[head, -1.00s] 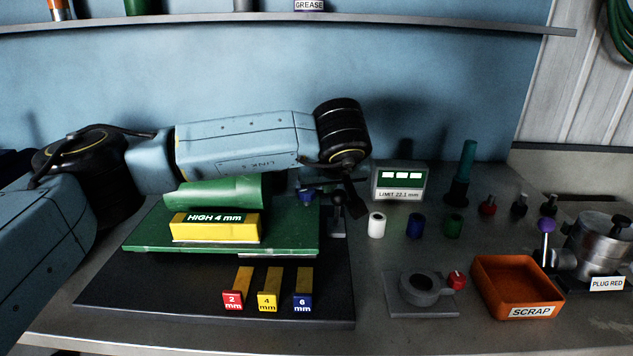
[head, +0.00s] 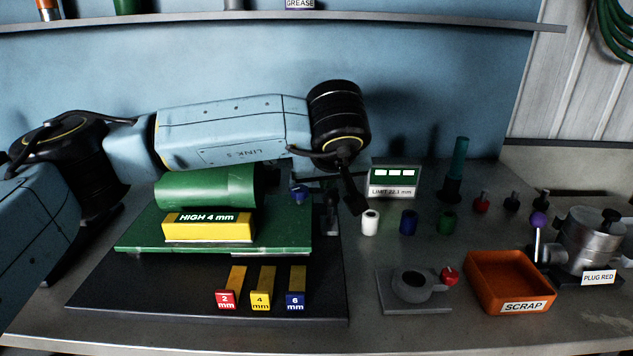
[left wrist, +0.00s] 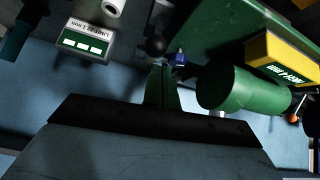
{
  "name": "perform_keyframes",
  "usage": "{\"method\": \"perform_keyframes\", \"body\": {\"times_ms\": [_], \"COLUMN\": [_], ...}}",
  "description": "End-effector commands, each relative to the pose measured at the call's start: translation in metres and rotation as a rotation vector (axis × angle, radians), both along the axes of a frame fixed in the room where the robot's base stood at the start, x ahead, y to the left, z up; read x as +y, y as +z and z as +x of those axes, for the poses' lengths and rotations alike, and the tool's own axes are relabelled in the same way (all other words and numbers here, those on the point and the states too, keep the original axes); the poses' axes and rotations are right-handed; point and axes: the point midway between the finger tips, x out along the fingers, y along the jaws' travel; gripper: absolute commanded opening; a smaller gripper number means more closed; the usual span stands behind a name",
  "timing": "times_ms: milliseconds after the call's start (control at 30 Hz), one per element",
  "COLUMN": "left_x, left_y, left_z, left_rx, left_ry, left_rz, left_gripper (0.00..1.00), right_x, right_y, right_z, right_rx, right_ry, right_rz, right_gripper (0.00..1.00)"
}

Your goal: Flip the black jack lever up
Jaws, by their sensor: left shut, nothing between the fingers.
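The black jack lever appears to be the dark round knob (left wrist: 155,46) in the left wrist view, just beyond my left fingertips. In the head view a small dark jack part (head: 332,217) stands at the right edge of the green plate, and the lever's angle is unclear there. My left gripper (head: 357,206) is shut and empty, pointing down just to the right of that part. Its shut fingers also show in the left wrist view (left wrist: 162,70). I cannot tell whether they touch the knob. My right gripper is not in view.
A green plate (head: 140,236) carries a green cylinder (head: 205,188) and a yellow HIGH 4 mm block (head: 208,232). A limit display (head: 394,181) stands behind white, blue and green plugs. An orange scrap tray (head: 480,290) sits at right.

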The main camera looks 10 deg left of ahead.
Motion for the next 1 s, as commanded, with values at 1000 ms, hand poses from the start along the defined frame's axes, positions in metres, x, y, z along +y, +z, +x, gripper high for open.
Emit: {"method": "perform_keyframes", "body": {"times_ms": [1000], "left_x": [0.001], "left_y": [0.068], "left_z": [-0.06], "left_rx": [-0.007], "left_ry": [0.021], "left_rz": [-0.002], "left_gripper": [0.0], "right_x": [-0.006], "right_y": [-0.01], "right_z": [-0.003], "right_rx": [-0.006], "right_ry": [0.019], "right_rz": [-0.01], "right_gripper": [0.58]}}
